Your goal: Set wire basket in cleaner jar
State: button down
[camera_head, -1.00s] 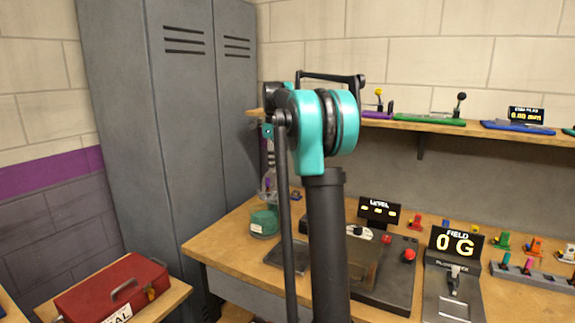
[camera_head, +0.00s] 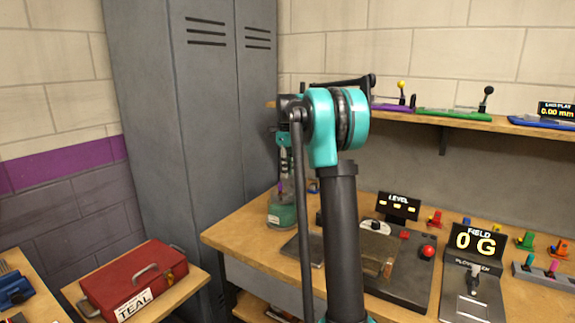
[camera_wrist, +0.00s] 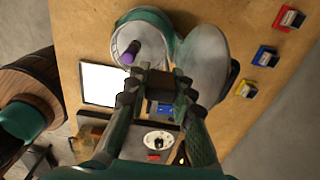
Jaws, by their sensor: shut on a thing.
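The teal cleaner jar (camera_head: 282,216) with a white label stands at the left end of the workbench. In the wrist view a round vessel with a pale rim and teal wall (camera_wrist: 122,45) lies just beyond my fingertips, with a purple piece inside its outline. A grey disc with a teal edge (camera_wrist: 208,62) is beside it. My gripper (camera_wrist: 155,84) is shut on a small dark brown block, seemingly the wire basket's grip. The basket's mesh cannot be made out clearly; a greyish see-through shape shows above the jar in the head view. Whether it is inside the jar, I cannot tell.
A dark board with a level display (camera_head: 398,206) lies right of the jar. The field meter (camera_head: 474,243) stands farther right. Grey lockers (camera_head: 190,130) rise behind, and a red toolbox (camera_head: 135,282) is at lower left. A shelf (camera_head: 450,119) runs along the wall.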

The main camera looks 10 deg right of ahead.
aim_at(288, 191)
jog(key=shift+f, duration=4.65)
jog(key=c, duration=1.2)
grip_release()
